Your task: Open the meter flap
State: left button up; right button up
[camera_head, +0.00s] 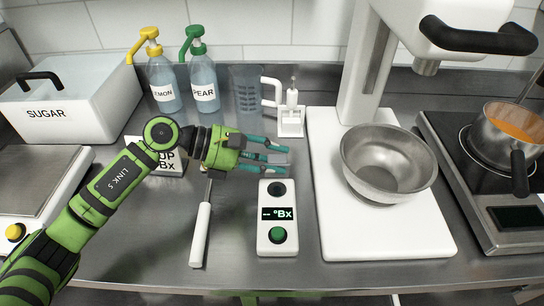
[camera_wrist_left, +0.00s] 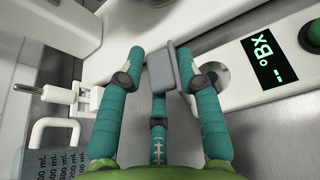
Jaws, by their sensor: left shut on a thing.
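The meter (camera_head: 264,236) is a white box on the steel counter, with a dark "-- °Bx" display and a green button. Its grey flap (camera_wrist_left: 162,72) stands raised off the meter's far end, beside the round metal well (camera_wrist_left: 214,76). The well also shows uncovered in the head view (camera_head: 277,189). My left gripper (camera_head: 279,157) reaches in from the left above the far end of the meter. Its teal fingers are shut on the flap, one on each side in the wrist view. My right gripper is not seen.
A white-handled tool (camera_head: 200,235) lies left of the meter. A sign (camera_head: 170,168) stands behind my left wrist. A small white stand (camera_head: 291,122) and a measuring jug (camera_head: 246,88) are behind. A steel bowl (camera_head: 372,185) sits on a white machine to the right.

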pick_arm(q)
jog(key=o, duration=0.9)
jog(key=shift+a, duration=0.15)
jog(key=v, duration=1.1)
jog(key=shift+a+r, duration=0.2)
jog(key=shift+a, duration=0.15)
